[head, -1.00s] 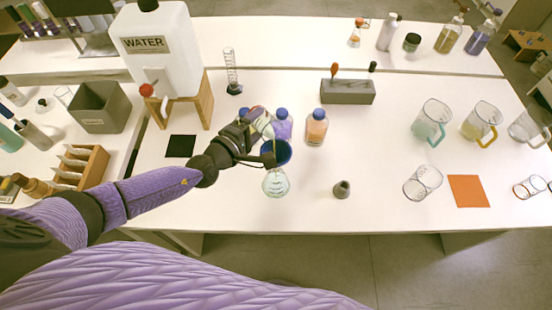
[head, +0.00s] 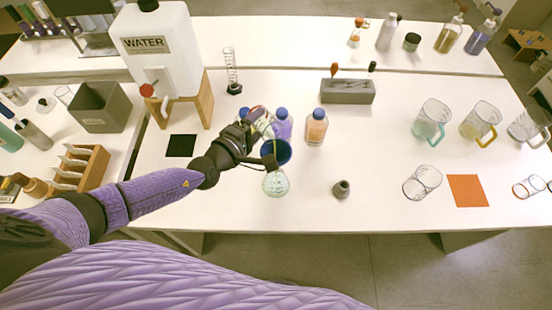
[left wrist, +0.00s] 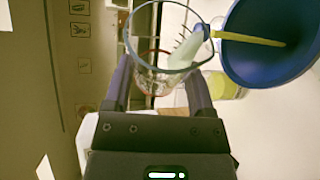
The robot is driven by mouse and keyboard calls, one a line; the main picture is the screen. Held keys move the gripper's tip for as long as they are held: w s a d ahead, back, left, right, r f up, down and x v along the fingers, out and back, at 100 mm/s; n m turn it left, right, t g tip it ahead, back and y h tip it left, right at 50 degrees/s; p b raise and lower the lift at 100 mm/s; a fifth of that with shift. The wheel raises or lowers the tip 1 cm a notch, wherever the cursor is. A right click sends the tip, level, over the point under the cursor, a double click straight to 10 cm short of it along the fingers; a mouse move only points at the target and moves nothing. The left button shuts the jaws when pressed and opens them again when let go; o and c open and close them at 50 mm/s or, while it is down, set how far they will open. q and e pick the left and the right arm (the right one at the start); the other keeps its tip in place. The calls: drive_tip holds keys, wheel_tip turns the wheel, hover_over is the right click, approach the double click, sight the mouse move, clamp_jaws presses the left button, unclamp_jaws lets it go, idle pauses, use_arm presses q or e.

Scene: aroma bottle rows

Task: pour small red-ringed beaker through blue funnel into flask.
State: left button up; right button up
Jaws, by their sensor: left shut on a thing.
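My left gripper (left wrist: 158,100) is shut on the small clear beaker with a red ring (left wrist: 155,58), which is tipped toward the blue funnel (left wrist: 262,62). The beaker also shows in the head view (head: 262,124), partly hidden by the gripper. In the left wrist view a thin yellow stream (left wrist: 250,39) runs from the beaker's rim into the funnel's mouth. In the head view the funnel (head: 283,146) sits above the round flask (head: 276,183), which holds pale greenish liquid. The funnel's stem is hard to make out. My right gripper is not in view.
A purple bottle (head: 283,127) and an orange bottle (head: 316,128) stand just behind the funnel. A water tank (head: 155,48) on a wooden stand is behind left.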

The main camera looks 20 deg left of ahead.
use_arm(q)
drive_tip(key=shift+s+d+r+m, duration=0.15)
drive_tip(key=shift+r+m, duration=0.15)
drive_tip(key=shift+m, duration=0.3)
idle(1.7)
drive_tip(key=shift+d+f+m+t, duration=0.1)
drive_tip(key=shift+f+m+t, duration=0.25)
drive_tip(key=shift+t, duration=0.25)
idle(1.3)
idle(0.5)
drive_tip(key=shift+r+n+g, duration=0.15)
drive_tip(key=shift+n+g, duration=0.25)
drive_tip(key=shift+n, duration=0.05)
drive_tip(key=shift+w+a+n+g, duration=0.2)
drive_tip(key=shift+a+n+g, duration=0.15)
drive_tip(key=shift+n, duration=0.25)
